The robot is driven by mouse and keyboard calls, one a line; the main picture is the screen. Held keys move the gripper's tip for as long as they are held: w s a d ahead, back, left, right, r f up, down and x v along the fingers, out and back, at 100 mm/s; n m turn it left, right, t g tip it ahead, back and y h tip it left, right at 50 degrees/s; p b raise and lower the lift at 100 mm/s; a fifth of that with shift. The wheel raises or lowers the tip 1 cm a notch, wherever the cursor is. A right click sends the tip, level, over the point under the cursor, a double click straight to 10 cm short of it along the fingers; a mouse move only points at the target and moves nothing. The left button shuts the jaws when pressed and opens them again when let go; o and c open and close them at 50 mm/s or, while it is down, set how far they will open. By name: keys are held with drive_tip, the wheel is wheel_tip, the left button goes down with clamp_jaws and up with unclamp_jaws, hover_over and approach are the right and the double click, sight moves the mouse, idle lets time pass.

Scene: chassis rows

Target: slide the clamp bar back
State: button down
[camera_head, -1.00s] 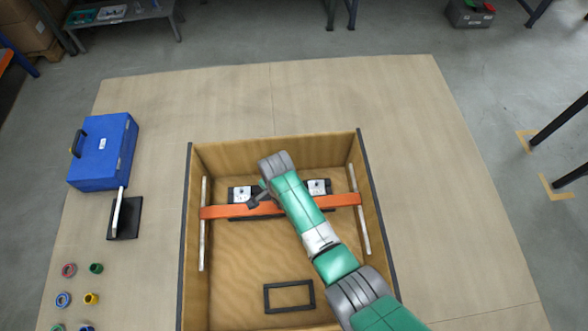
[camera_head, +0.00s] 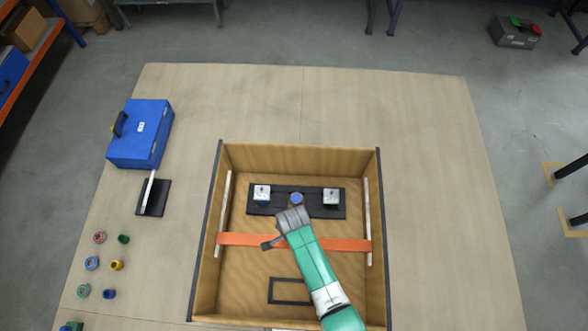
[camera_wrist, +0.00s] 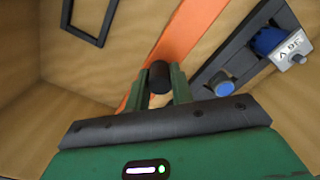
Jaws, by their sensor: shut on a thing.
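The orange clamp bar (camera_head: 345,244) lies across the wooden box, from the left pale rail (camera_head: 224,215) to the right pale rail (camera_head: 367,222). It also shows in the wrist view (camera_wrist: 188,30). My gripper (camera_head: 268,244) is at the bar left of its middle. In the wrist view my gripper (camera_wrist: 160,76) is shut on the bar's black knob (camera_wrist: 160,77). The black base plate (camera_head: 314,199) lies beyond the bar, clear of it, with two silver-and-blue modules (camera_head: 262,194) (camera_head: 331,196) and a round blue piece (camera_head: 296,198) between them.
The box walls (camera_head: 300,157) enclose the work. A black rectangular frame (camera_head: 290,302) lies on the box floor at the near side. Left on the table are a blue case (camera_head: 140,134), a black stand (camera_head: 153,198) and several small coloured rings. The table right of the box is clear.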

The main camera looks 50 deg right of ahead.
drive_tip(key=c, duration=1.2)
unclamp_jaws()
drive_tip(key=shift+s+a, duration=0.15)
drive_tip(key=shift+a, duration=0.05)
drive_tip(key=shift+d, duration=0.1)
drive_tip(key=shift+r, duration=0.1)
wheel_tip(320, 180, up, 8)
drive_tip(key=shift+f+p, duration=0.15)
drive_tip(key=shift+p, duration=0.15)
